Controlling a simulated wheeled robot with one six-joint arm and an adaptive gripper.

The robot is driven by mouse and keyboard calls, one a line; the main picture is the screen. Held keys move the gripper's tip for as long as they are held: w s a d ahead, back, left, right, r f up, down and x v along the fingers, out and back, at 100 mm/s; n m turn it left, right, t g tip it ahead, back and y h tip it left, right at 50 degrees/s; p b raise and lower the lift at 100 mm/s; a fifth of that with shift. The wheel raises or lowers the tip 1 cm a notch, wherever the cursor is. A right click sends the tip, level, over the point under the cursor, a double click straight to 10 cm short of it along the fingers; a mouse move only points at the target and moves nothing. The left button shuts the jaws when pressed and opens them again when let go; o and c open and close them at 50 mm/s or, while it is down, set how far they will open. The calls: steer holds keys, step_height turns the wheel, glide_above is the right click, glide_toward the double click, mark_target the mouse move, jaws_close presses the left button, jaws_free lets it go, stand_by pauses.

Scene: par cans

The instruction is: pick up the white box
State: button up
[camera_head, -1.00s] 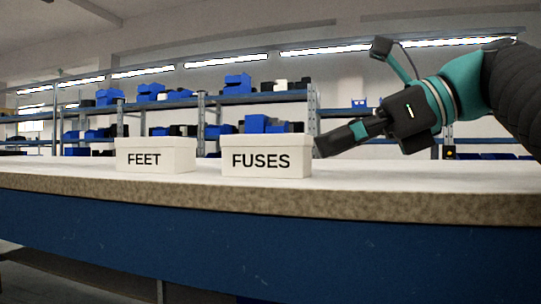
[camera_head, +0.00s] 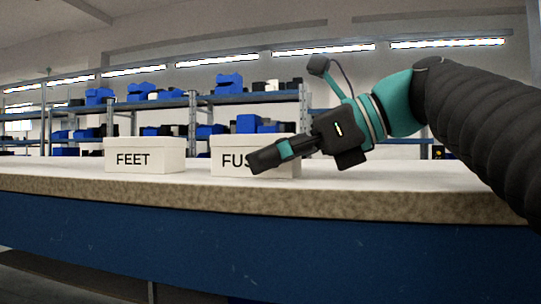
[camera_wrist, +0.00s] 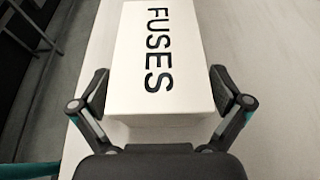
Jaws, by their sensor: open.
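Two white lidded boxes stand on the table.
The pale tabletop (camera_head: 400,180) is clear to the right of the boxes. Its front edge (camera_head: 300,208) runs along the near side, above a blue front panel. Shelves with blue and black bins (camera_head: 230,85) stand in the background.

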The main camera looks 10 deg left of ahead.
steer(key=c, duration=1.3)
steer(key=shift+r, duration=0.2)
